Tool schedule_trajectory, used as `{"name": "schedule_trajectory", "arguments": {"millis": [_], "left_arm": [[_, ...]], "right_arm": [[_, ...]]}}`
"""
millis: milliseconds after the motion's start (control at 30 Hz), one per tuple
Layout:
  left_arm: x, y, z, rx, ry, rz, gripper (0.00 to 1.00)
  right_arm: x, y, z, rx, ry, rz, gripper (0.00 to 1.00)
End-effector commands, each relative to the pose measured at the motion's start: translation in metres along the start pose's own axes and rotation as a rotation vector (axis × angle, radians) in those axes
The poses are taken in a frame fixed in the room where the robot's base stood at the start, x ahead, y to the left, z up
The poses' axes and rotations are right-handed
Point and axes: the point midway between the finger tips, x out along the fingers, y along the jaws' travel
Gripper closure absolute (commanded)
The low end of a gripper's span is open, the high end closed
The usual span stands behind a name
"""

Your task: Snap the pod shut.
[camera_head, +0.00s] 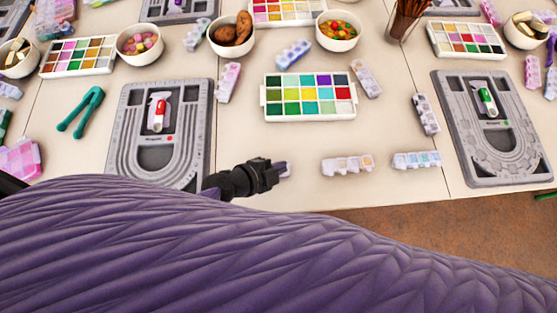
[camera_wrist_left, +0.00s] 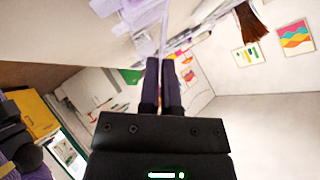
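Several small bead pods with rows of compartments lie on the white table. One pod (camera_head: 347,164) with pale beads lies near the front edge, right of my left gripper. Another pod (camera_head: 417,160) with bluish cells lies farther right. I cannot tell which pod is meant, or whether their lids stand open. My left gripper (camera_head: 283,169) is low over the table's front edge, apart from these pods. My right gripper is out of view.
A bead palette (camera_head: 309,97) stands behind the gripper. Grey bead boards lie at left (camera_head: 119,148) and right (camera_head: 537,172). Green pliers (camera_head: 82,112) lie far left. Bowls (camera_head: 338,44) stand at the back. The table between palette and front pods is mostly clear.

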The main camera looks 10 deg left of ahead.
Motion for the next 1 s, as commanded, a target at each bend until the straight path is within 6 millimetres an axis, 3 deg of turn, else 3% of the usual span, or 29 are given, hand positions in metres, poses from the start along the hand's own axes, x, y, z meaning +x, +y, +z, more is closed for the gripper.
{"name": "schedule_trajectory", "arguments": {"millis": [300,867,1000], "left_arm": [[0.001,0.01,0.002,0.092,0.0,-0.091,1.0],[0.001,0.009,0.001,0.116,0.001,-0.115,1.0],[0.001,0.009,0.001,0.116,0.001,-0.115,0.69]], "right_arm": [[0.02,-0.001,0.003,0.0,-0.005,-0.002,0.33],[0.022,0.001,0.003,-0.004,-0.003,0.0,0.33],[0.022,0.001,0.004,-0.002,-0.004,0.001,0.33]]}}
